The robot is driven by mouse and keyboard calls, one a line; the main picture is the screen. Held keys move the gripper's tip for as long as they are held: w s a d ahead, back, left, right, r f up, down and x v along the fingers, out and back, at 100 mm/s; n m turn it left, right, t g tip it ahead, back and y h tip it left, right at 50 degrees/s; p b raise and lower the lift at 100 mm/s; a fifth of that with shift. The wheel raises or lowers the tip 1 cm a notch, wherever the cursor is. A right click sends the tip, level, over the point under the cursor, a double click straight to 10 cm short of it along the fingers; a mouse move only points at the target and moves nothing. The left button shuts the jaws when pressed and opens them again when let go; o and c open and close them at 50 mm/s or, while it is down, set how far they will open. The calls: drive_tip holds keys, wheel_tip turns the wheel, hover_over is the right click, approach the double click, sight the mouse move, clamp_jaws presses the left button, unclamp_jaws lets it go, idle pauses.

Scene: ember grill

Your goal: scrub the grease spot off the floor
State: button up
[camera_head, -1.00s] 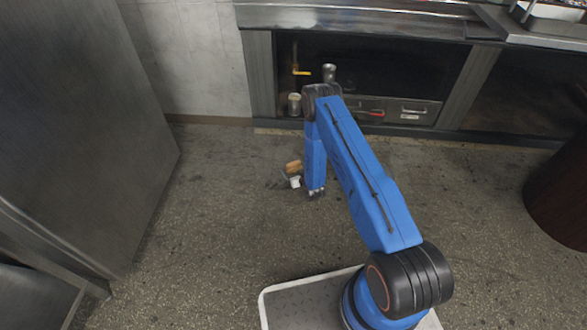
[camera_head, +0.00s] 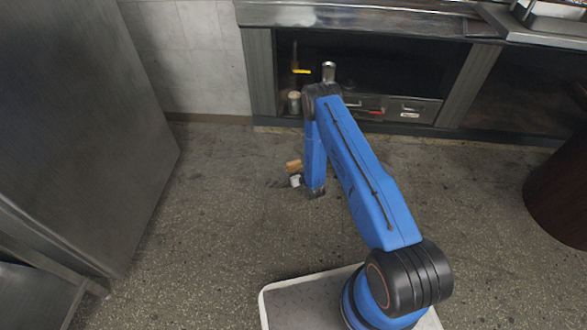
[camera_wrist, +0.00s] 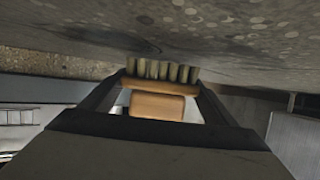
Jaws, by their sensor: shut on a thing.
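My gripper (camera_wrist: 162,88) is shut on a scrub brush (camera_wrist: 156,107) with a wooden body and a row of pale, stiff bristles. In the wrist view the bristles point up at the floor and seem to be at or very near it; contact is not clear. The brush also shows in the head view (camera_head: 293,165) as a small orange-brown block low over the floor, left of my blue forearm. A faint dark patch (camera_head: 278,184), apparently the grease spot, lies beside and below the brush there. A dark smear (camera_wrist: 145,47) also shows beyond the bristles in the wrist view.
A steel cabinet (camera_head: 70,130) stands on the left. A steel counter (camera_head: 360,17) with open shelves is at the back, holding a metal canister (camera_head: 329,72) and drawers (camera_head: 410,110). A dark red-brown round bin (camera_head: 560,195) is on the right. The floor around the brush is clear.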

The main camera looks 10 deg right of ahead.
drive_tip(key=shift+f, duration=0.65)
drive_tip(key=shift+d, duration=0.1)
drive_tip(key=shift+s+d+r, duration=0.1)
drive_tip(key=shift+s+d, duration=0.2)
drive_tip(key=shift+d, duration=0.55)
drive_tip(key=shift+s+d, duration=0.25)
drive_tip(key=shift+d, duration=0.55)
